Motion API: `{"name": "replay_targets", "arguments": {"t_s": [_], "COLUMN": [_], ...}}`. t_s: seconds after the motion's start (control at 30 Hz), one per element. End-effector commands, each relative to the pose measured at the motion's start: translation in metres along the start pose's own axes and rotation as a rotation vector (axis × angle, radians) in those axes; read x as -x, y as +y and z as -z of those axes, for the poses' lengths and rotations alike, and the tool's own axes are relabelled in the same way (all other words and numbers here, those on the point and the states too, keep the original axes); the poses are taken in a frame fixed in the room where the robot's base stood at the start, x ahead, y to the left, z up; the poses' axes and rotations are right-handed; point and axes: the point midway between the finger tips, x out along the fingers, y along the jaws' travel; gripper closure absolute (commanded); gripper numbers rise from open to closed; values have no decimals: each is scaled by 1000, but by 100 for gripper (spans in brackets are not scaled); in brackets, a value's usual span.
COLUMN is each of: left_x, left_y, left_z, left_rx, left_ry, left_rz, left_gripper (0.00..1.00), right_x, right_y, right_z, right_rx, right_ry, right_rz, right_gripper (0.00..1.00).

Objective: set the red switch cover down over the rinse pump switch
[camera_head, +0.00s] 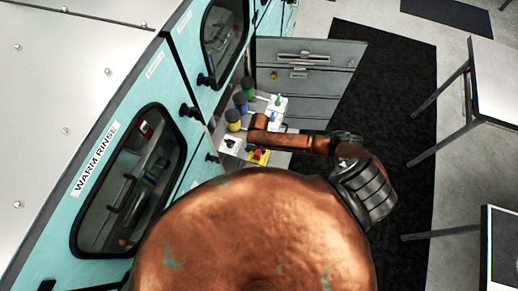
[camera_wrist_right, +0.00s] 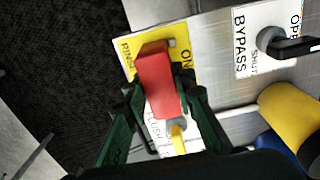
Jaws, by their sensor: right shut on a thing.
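The red switch cover (camera_wrist_right: 157,75) is a small red block between the dark green fingers of my right gripper (camera_wrist_right: 163,84), which is shut on it. In the right wrist view it lies over the yellow plate (camera_wrist_right: 127,47) marked "RINSE" and "ON". The rinse pump switch is hidden; I cannot tell whether the cover touches the plate. In the head view the cover is a small red patch over the yellow plate (camera_head: 261,159), with my copper right arm reaching in from the right. My left gripper is not in view.
A yellow lever (camera_wrist_right: 178,138) stands close below the cover, by a "FLUSH" label. A "BYPASS" plate (camera_wrist_right: 243,60) with a black handle (camera_wrist_right: 280,43) is to the right. Blue and yellow knobs (camera_head: 234,116) stand behind the arm, beside the teal machine (camera_head: 180,50).

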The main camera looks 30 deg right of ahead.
Motion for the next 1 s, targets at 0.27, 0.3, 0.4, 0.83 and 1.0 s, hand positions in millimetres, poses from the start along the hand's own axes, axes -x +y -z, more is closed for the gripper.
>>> {"name": "replay_targets", "arguments": {"t_s": [0.27, 0.3, 0.4, 0.83, 1.0], "left_x": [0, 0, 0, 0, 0], "left_y": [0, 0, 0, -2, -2], "left_z": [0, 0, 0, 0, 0], "left_rx": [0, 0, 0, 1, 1], "left_ry": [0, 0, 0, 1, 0], "left_rz": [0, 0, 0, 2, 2], "left_gripper": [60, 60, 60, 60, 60], "right_x": [-1, -1, -1, -1, 10], "right_y": [0, 0, 0, 0, 0], "right_z": [0, 0, 0, 0, 0], "right_rx": [0, 0, 0, 0, 0], "right_ry": [0, 0, 0, -1, -1], "right_rz": [0, 0, 0, 0, 1], "right_gripper": [100, 75, 69, 56, 56]}}
